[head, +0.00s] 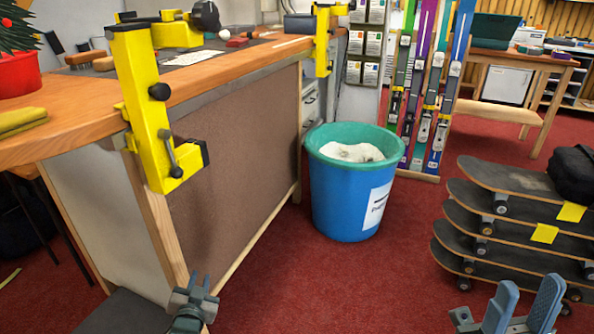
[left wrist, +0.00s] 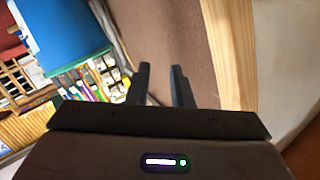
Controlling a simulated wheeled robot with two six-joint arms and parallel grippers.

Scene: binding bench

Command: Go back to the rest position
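My left gripper (head: 200,280) is low at the bottom of the head view, in front of the lower end of the bench's wooden leg. In the left wrist view its two dark fingers (left wrist: 162,80) stand apart with nothing between them. My right gripper (head: 529,290) is at the bottom right of the head view, its blue-grey fingers spread and empty. It is in front of the skateboard stack, over the red carpet. The task names no object.
A wooden bench (head: 235,84) with yellow clamps (head: 150,110) fills the left. A blue bin (head: 340,200) with a green rim stands beyond it. Stacked skateboards (head: 500,225) are at right, skis (head: 428,90) behind. Red carpet (head: 330,285) is open between the grippers.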

